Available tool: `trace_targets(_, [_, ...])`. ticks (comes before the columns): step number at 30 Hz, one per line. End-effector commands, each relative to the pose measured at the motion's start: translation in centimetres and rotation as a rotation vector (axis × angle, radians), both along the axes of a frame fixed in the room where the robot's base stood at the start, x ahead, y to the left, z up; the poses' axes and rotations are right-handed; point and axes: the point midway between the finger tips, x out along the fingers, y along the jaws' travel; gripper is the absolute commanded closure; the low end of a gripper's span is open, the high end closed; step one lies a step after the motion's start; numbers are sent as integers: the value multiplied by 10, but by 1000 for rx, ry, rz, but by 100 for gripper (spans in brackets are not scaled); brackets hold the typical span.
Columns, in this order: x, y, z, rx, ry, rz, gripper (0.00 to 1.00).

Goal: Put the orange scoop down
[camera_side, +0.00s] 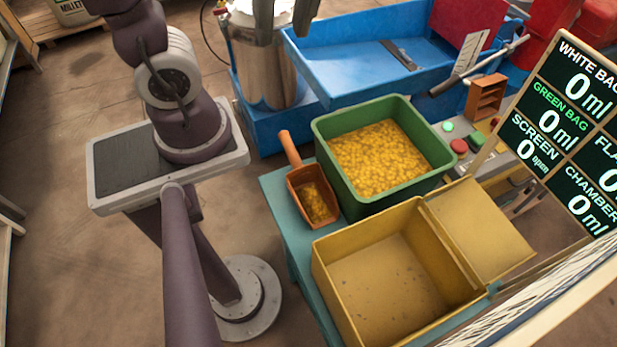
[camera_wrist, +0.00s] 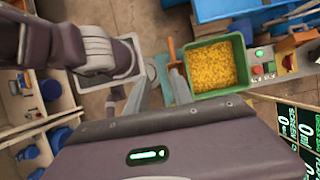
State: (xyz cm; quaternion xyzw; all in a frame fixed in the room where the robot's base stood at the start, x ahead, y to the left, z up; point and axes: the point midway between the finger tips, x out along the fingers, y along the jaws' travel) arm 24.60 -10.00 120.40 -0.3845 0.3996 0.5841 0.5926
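The orange scoop (camera_side: 297,178) sits on the teal table (camera_side: 288,221), beside the left wall of the green bin. It holds some yellow grain, and its handle points up and left in the side view. In the wrist view part of the scoop (camera_wrist: 172,48) shows beyond one finger, which hides the rest. My gripper (camera_side: 284,22) is at the top edge of the side view, well above the table and apart from the scoop. In the wrist view its two fingers (camera_wrist: 162,82) are spread with nothing between them.
The green bin (camera_side: 325,150) is full of yellow grain. An empty yellow box (camera_side: 385,280) with a flap stands in front of it. A blue tray (camera_side: 350,82) and a metal cylinder (camera_side: 262,65) are behind. A readout board (camera_side: 575,125) stands at the right.

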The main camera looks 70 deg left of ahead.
Motion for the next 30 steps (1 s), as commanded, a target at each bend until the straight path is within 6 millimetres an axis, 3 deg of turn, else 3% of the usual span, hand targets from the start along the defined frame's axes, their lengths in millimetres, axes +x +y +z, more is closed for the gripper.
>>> trace_targets(6, [-4, 4, -85, 3, 6, 14, 72])
trace_targets(14, [-5, 3, -174, 1, 7, 8, 72])
trace_targets(21, [-6, 4, -280, 7, 6, 8, 72])
trace_targets(24, [-5, 4, -317, 6, 2, 11, 72])
trace_targets(30, [-2, 9, -353, 1, -6, 19, 72])
